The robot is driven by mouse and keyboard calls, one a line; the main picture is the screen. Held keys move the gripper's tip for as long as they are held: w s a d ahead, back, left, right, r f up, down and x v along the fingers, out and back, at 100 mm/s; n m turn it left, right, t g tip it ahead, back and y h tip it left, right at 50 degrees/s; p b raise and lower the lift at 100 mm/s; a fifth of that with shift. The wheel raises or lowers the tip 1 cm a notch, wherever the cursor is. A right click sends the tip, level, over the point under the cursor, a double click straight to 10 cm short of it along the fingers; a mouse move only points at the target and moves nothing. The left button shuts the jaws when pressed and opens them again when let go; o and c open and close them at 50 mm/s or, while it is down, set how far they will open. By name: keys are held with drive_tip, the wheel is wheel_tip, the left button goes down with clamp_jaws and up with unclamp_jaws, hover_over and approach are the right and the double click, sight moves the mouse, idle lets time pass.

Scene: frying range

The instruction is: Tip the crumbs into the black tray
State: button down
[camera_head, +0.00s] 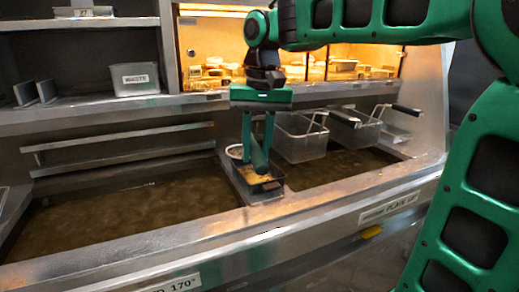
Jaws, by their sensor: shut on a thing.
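My gripper (258,150) points straight down over the steel divider between the two oil vats. It is shut on a dark green, handle-like thing (259,162), which slants down over the black tray. What its lower end looks like is too small to tell. The small black tray (275,187) sits on the divider, just below my fingertips. Yellow-brown crumbs (258,177) show in or just over it. A round, pale-rimmed bowl or strainer (234,150) is just behind and left of the tray; I cannot tell if it joins the held thing.
Two wire baskets (301,144) (362,135) with dark handles hang over the right vat (335,168). The left vat (130,210) is open, with rails behind it. Above are a shelf with a labelled container (135,79) and a lit food cabinet (215,42).

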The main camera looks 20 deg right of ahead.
drive_tip(key=shift+a+h, duration=0.3)
drive_tip(key=shift+a, duration=0.1)
drive_tip(key=shift+r, duration=1.05)
drive_tip(key=shift+a+r, duration=0.1)
drive_tip(key=shift+r, duration=0.4)
